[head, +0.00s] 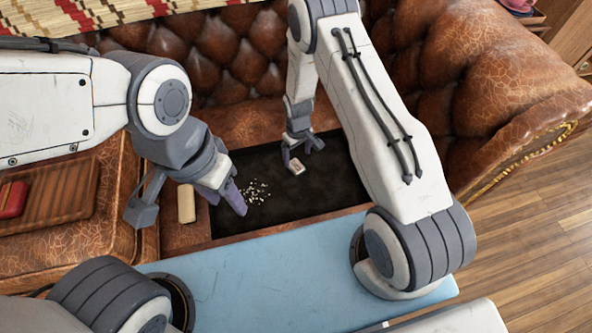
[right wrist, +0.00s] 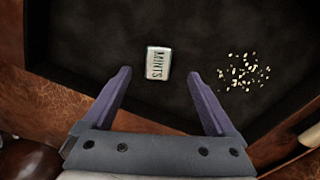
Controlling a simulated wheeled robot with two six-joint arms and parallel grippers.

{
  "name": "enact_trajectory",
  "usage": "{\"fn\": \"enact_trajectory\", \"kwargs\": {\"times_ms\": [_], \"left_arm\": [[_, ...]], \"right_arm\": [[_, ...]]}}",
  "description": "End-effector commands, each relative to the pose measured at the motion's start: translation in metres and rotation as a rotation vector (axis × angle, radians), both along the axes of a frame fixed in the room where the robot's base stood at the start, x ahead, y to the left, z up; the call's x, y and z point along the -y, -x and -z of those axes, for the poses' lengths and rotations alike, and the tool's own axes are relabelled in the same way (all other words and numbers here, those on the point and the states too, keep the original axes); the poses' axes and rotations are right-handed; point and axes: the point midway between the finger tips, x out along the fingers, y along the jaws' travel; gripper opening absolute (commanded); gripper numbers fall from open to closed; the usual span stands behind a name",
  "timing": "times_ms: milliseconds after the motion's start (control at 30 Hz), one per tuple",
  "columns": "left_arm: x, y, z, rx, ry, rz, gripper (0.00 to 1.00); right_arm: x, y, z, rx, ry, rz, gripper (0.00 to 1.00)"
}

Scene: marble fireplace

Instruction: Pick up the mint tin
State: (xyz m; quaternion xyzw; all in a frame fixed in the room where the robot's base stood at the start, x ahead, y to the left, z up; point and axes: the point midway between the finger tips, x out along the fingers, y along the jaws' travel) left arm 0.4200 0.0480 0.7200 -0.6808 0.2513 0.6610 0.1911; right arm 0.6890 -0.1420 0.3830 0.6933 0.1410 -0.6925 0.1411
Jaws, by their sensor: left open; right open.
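The mint tin (head: 296,167) is a small pale box lying on the dark base of a sunken area in the sofa seat. In the right wrist view the tin (right wrist: 158,63) shows the word MINTS and lies just beyond and between the two fingertips. My right gripper (head: 303,152) is open and empty, close to the tin; its purple fingers (right wrist: 159,74) stand on either side of the tin's near end. My left gripper (head: 228,200) is open, left of the tin, beside pale crumbs.
Pale crumbs (head: 257,190) are scattered left of the tin, and they also show in the right wrist view (right wrist: 242,71). A cream block (head: 186,204) stands by the left edge. A wooden tray (head: 62,190) with a red item (head: 12,199) lies further left. The dark surface (head: 335,185) right of the tin is clear.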

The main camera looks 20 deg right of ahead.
Motion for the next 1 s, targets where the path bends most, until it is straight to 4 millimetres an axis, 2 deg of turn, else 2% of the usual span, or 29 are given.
{"fn": "enact_trajectory", "kwargs": {"times_ms": [33,100,333,600,867,967,1000], "left_arm": [[0.0,0.0,0.005,0.0,0.0,0.0,0.5],[0.0,0.0,0.007,0.0,0.0,0.0,0.5],[0.0,0.0,0.013,0.0,0.0,0.0,0.5],[0.0,0.0,0.031,0.0,0.0,0.0,0.5],[0.0,0.0,0.031,0.0,0.0,0.0,0.5],[0.0,0.0,0.031,0.0,0.0,0.0,0.5],[0.0,0.0,0.031,0.0,0.0,0.0,0.5]], "right_arm": [[0.0,0.0,0.011,-0.001,0.0,0.0,0.91],[0.0,0.0,0.017,-0.001,0.0,0.0,0.91],[0.0,-0.001,0.031,-0.001,0.0,0.001,0.91],[0.002,-0.003,0.07,-0.002,0.0,0.001,0.91],[0.002,-0.003,0.072,-0.001,0.0,0.001,0.91],[0.002,-0.003,0.072,-0.001,0.0,0.001,0.57],[0.002,-0.003,0.072,-0.001,0.0,0.001,0.42]]}}
